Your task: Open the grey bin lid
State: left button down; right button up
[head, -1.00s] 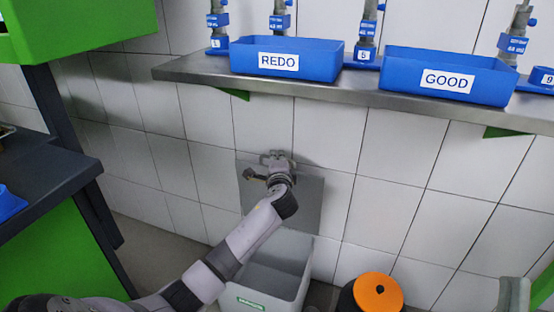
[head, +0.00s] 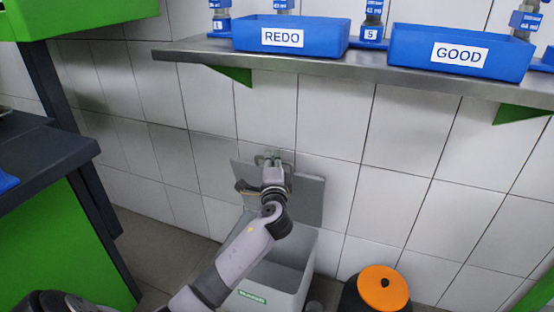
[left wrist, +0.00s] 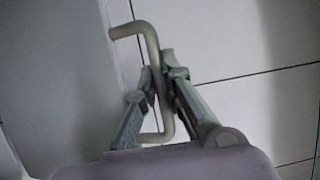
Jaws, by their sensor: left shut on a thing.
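The grey bin (head: 262,297) stands on the floor against the tiled wall, with its mouth uncovered. Its grey lid (head: 308,200) is swung up, standing roughly upright behind the bin near the wall. My left gripper (head: 272,160) is at the lid's upper edge and hides part of it. In the left wrist view, the fingers (left wrist: 158,85) are shut around the bent metal handle (left wrist: 152,48). The lid's flat face (left wrist: 60,70) fills the left of that view. My right gripper is not in view.
A metal shelf (head: 345,64) above carries the blue REDO bin (head: 330,36) and GOOD bin (head: 405,45). A black bin with an orange lid (head: 383,288) stands to the right. A dark-topped green bench (head: 60,250) is at left.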

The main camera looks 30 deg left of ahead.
pick_arm(q)
jog(key=s, duration=0.1)
jog(key=s+b, duration=0.1)
jog(key=s+d+f+t+b, duration=0.1)
jog(key=shift+s+f+n+y, duration=0.1)
jog(key=shift+s+n+y, duration=0.1)
jog(key=shift+n+y, duration=0.1)
jog(key=c, duration=1.7)
grip_release()
jog(key=v, duration=1.2)
